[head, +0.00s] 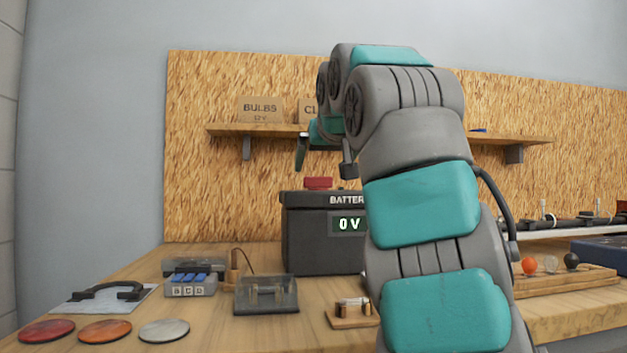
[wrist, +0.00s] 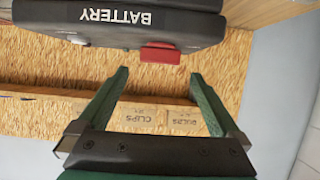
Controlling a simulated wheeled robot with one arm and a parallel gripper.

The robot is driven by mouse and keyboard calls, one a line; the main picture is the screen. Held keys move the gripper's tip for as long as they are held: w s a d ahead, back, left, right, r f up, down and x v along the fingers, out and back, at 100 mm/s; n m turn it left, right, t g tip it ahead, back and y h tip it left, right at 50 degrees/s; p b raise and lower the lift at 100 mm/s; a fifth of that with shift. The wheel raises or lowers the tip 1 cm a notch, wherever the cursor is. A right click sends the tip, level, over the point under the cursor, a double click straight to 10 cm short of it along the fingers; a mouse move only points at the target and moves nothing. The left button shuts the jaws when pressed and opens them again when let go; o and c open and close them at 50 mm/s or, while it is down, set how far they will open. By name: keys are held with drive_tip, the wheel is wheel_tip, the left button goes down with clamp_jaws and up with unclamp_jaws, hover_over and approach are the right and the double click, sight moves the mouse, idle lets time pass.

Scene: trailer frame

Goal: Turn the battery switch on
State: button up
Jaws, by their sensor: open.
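The dark battery box (head: 305,238) stands on the workbench, with a green display reading "0 V" (head: 348,224). A red switch (head: 318,183) sits on its top, left of the middle. My gripper (head: 324,165) is just above the red switch in the head view. In the wrist view, which looks upside down, the open, empty gripper (wrist: 158,75) has the red switch (wrist: 160,54) just beyond and between its fingertips, apart from them. The battery box (wrist: 120,27) with its "BATTERY" label also shows there. My arm hides the right part of the box in the head view.
A wooden shelf (head: 270,131) behind carries a "BULBS" box (head: 260,109) and a partly hidden "CLIPS" box (wrist: 142,115). Clear switch housings (head: 266,294), a lettered block (head: 190,286) and coloured discs (head: 105,330) lie on the bench at left. A wooden rack with small balls (head: 565,280) is at right.

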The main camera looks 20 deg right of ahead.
sight(318, 182)
drive_tip(key=x, duration=0.6)
drive_tip(key=shift+w+d+f+p, duration=0.1)
drive_tip(key=shift+w+p, duration=0.1)
drive_tip(key=shift+p, duration=0.2)
drive_tip(key=c, duration=1.2)
drive_tip(key=shift+c, duration=0.2)
